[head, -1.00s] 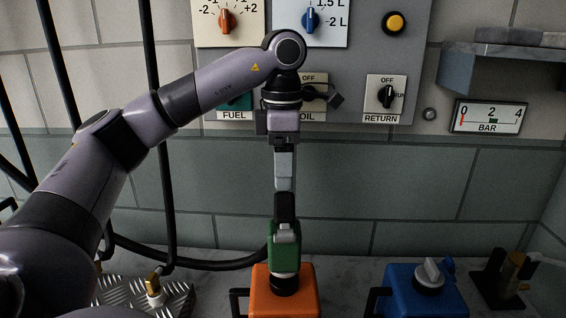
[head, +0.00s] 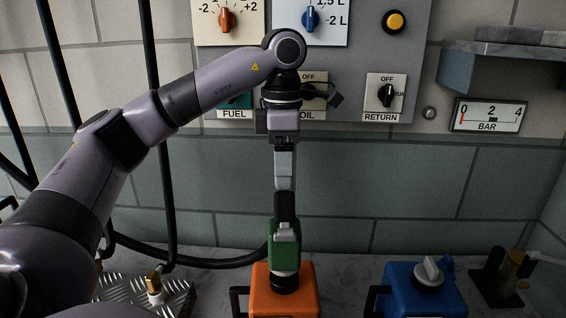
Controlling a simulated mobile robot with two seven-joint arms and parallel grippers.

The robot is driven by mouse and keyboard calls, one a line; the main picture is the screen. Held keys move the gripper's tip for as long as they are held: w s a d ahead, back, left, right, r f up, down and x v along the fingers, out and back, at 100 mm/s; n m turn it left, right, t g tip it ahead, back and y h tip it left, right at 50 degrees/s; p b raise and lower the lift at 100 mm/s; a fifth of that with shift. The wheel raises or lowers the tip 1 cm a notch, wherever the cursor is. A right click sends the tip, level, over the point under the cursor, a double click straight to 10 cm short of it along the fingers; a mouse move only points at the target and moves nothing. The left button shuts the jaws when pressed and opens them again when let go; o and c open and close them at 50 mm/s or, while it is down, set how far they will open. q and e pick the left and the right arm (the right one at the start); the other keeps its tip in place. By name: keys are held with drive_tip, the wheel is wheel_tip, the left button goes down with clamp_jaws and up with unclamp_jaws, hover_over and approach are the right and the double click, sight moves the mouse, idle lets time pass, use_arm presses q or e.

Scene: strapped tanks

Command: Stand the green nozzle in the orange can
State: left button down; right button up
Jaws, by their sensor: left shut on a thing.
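The green nozzle (head: 285,250) is upright directly over the orange can (head: 283,303), at the can's dark round neck. How deep its lower end sits in the opening cannot be told. My left gripper (head: 285,226) comes down from above and is shut on the green nozzle near its top. A dark hose runs off behind the nozzle to the left. The front of the orange can is cut off by the bottom edge of the view. My right gripper is not in view.
A blue can (head: 415,292) with a grey cap stands to the right, apart from the orange can. A dark holder with a brass fitting (head: 516,262) stands at far right. A metal tread plate (head: 118,292) lies left. The control panel (head: 365,45) is on the wall behind.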

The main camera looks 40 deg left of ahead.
use_arm(q)
drive_tip(key=shift+f+b, duration=0.85)
drive_tip(key=shift+f, duration=0.4)
unclamp_jaws()
drive_tip(key=shift+f, duration=0.1)
wheel_tip(320, 180, up, 7)
drive_tip(key=p, duration=0.3)
drive_tip(key=shift+r, duration=0.2)
idle(0.3)
